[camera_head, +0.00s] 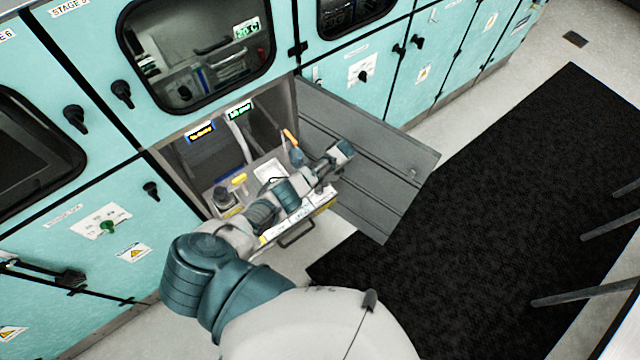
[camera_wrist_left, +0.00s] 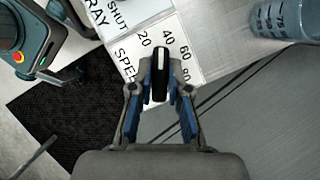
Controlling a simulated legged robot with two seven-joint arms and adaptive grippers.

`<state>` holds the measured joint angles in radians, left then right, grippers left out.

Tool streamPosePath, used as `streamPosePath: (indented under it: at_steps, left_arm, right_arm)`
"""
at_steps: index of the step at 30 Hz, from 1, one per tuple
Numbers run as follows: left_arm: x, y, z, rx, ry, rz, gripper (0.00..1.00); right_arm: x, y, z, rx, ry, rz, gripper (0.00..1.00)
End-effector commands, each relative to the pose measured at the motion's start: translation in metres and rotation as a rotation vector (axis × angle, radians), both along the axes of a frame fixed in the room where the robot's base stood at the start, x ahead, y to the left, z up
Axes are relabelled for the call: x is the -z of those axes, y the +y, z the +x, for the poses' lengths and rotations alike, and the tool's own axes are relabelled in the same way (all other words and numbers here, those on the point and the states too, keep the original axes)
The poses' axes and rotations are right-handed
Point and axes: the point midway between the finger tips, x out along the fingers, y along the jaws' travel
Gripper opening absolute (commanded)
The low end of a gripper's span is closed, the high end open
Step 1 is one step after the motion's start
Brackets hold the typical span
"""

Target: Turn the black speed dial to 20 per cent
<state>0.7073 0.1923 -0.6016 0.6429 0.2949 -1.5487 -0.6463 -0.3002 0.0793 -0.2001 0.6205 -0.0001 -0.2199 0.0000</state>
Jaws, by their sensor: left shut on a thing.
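The black speed dial (camera_wrist_left: 160,72) stands on a white panel printed SPEED, with 20, 40, 60 and 80 around it. A white line runs along the dial's top and points up the picture, roughly between 20 and 40; the exact setting is hard to read. My left gripper (camera_wrist_left: 160,100) has its two blue-padded fingers closed on the sides of the dial. In the head view my left gripper (camera_head: 326,179) is over the right end of the drawer front, and the dial cannot be made out there. My right gripper is in neither view.
The pulled-out drawer (camera_head: 295,238) holds a dark-capped jar (camera_head: 222,197), a yellow item (camera_head: 239,179) and an orange-tipped item (camera_head: 290,137). A clear graduated beaker (camera_wrist_left: 285,20) is near the dial. An open grey door (camera_head: 375,150) stands right of the drawer.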

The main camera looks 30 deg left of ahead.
Motion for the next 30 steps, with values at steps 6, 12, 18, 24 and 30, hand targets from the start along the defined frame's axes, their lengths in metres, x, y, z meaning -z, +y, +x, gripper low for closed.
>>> streamPosePath:
  at_steps: [6, 12, 18, 24, 30]
  left_arm:
    - [0.002, -0.001, 0.002, -0.193, -0.002, -0.003, 0.00]
    - [0.001, 0.000, 0.003, -0.339, -0.004, -0.003, 0.00]
    - [0.000, 0.000, 0.003, -0.438, -0.006, -0.003, 0.00]
    - [0.000, 0.000, 0.004, -0.489, -0.006, -0.003, 0.00]
    - [-0.001, 0.001, 0.004, -0.505, -0.007, -0.003, 0.00]
  right_arm:
    - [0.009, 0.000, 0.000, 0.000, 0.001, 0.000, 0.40]
    - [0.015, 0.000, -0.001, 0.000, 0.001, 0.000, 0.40]
    - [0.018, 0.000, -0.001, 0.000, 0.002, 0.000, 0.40]
    - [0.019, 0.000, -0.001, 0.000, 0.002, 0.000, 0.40]
    - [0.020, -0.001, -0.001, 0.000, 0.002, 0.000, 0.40]
